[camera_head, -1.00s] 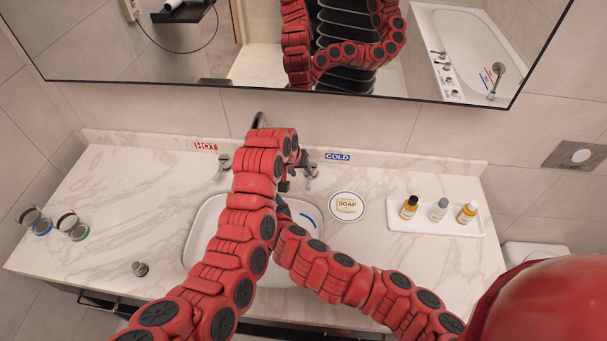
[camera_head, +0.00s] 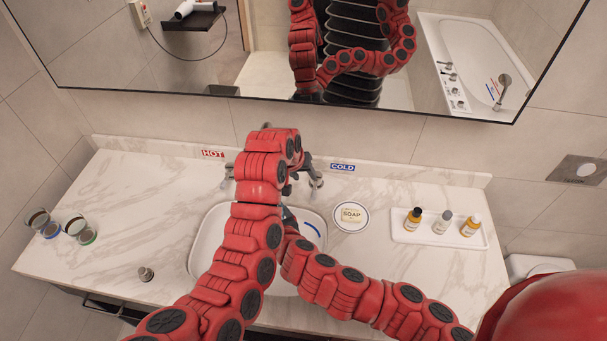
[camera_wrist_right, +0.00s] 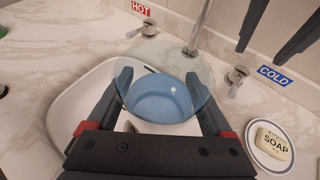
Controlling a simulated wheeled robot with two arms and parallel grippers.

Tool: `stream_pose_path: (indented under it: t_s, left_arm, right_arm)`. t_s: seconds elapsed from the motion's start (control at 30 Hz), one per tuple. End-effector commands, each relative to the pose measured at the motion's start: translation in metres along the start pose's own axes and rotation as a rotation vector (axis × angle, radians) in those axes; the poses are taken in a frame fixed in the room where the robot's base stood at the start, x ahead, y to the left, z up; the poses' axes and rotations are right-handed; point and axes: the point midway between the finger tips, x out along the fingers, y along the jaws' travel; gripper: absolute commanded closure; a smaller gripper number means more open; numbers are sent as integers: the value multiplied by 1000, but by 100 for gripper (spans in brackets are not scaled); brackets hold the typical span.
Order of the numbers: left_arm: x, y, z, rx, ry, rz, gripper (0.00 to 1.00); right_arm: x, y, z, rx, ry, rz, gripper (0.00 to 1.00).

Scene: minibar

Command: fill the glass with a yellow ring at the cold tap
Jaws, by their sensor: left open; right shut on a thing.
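A clear glass (camera_wrist_right: 163,103) with a blue-looking bottom or content is held over the basin in the right wrist view. No yellow ring shows on it. My right gripper (camera_wrist_right: 158,76) is shut on this glass, with a finger on each side. The spout (camera_wrist_right: 200,28) is just behind the glass; I cannot tell whether water runs. The cold tap handle (camera_wrist_right: 236,77) stands right of the spout by the blue COLD label (camera_wrist_right: 274,75). My left gripper (camera_wrist_right: 260,52) is open above and close to this handle. In the head view my left arm mostly hides the spout and glass.
The hot tap handle (camera_wrist_right: 148,29) is left of the spout. The basin (camera_head: 205,248) is below. Soap (camera_head: 351,214) on a round dish and a tray (camera_head: 405,236) of small bottles stand right. Two glasses, ringed blue (camera_head: 50,231) and green (camera_head: 88,237), stand far left.

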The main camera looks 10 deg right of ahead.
Motion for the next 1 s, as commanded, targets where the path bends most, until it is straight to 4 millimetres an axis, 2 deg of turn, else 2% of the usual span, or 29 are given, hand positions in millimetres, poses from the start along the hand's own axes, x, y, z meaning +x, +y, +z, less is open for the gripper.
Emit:
stream_pose_path:
  t_s: [0.17, 0.5, 1.0]
  left_arm:
    - [-14, 3, -6, 0, 0, 0, 52]
    - [-31, 7, -13, 0, 0, 0, 52]
    - [-31, 7, -13, 0, -1, 0, 52]
  right_arm:
    - [-21, 2, 10, 0, -4, 3, 85]
    - [-51, 4, 16, 0, -3, 5, 85]
    - [-52, 4, 15, 1, -3, 4, 85]
